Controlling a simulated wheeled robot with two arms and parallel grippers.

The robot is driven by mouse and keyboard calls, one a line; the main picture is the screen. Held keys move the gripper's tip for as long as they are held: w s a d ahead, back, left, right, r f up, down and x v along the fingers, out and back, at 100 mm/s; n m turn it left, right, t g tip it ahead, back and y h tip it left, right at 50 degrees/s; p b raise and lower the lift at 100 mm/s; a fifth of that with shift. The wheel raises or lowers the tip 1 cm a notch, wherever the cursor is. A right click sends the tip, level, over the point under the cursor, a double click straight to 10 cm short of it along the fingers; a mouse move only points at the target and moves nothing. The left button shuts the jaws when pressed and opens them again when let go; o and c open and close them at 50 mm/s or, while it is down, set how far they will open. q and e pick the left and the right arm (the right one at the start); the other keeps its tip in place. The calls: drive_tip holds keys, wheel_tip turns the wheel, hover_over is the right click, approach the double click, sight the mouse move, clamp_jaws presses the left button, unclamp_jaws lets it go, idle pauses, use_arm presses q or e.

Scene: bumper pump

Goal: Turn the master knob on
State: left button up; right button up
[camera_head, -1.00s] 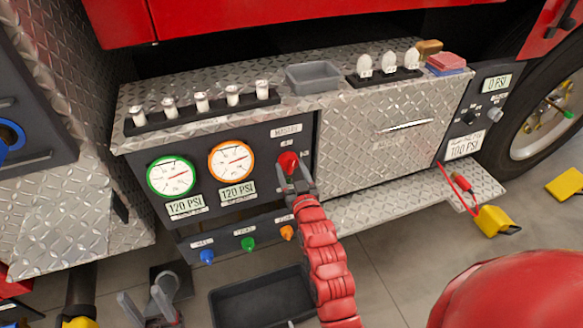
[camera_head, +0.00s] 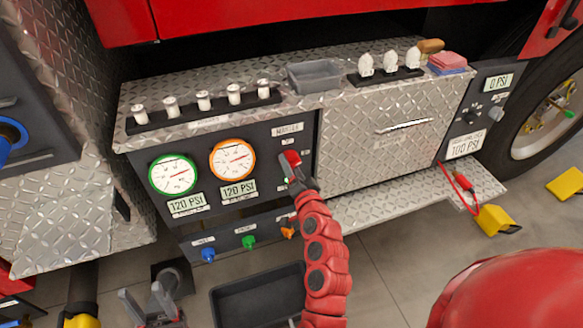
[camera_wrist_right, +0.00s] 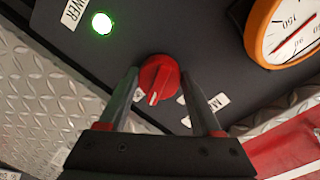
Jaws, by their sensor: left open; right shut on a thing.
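The red master knob (camera_head: 291,160) sits on the dark pump panel, right of the orange-ringed gauge and below a MASTER label (camera_head: 288,129). My right gripper (camera_head: 293,177) is shut on the knob, its arm coming up from below. In the right wrist view the knob (camera_wrist_right: 159,77) lies between the two fingers of my right gripper (camera_wrist_right: 160,95), and its white pointer mark faces the lower edge of the picture. A bright green light (camera_wrist_right: 102,23) glows beside a label partly reading POWER. My left gripper (camera_head: 147,300) is open and empty at the lower left, away from the panel.
Two gauges (camera_head: 173,174) with 120 PSI displays are left of the knob. Blue, green and orange knobs (camera_head: 248,242) line the panel below. A black tray (camera_head: 255,298) is under them. A steel diamond-plate box (camera_head: 375,145) borders the panel's right side.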

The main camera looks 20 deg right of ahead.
drive_tip(key=shift+m+y, duration=0.3)
drive_tip(key=shift+m, duration=1.7)
drive_tip(key=shift+r, duration=0.1)
drive_tip(key=o, duration=1.4)
drive_tip(key=shift+s+d+r+p, duration=0.2)
drive_tip(key=shift+s+p, duration=0.5)
drive_tip(key=shift+s, duration=2.2)
drive_tip(key=shift+s+r+p, duration=0.25)
drive_tip(key=shift+s+p, duration=0.4)
drive_tip(key=shift+s, duration=2.25)
drive_tip(key=shift+s+d+r+p, duration=0.2)
drive_tip(key=shift+s+p, duration=0.5)
drive_tip(key=shift+s, duration=2.2)
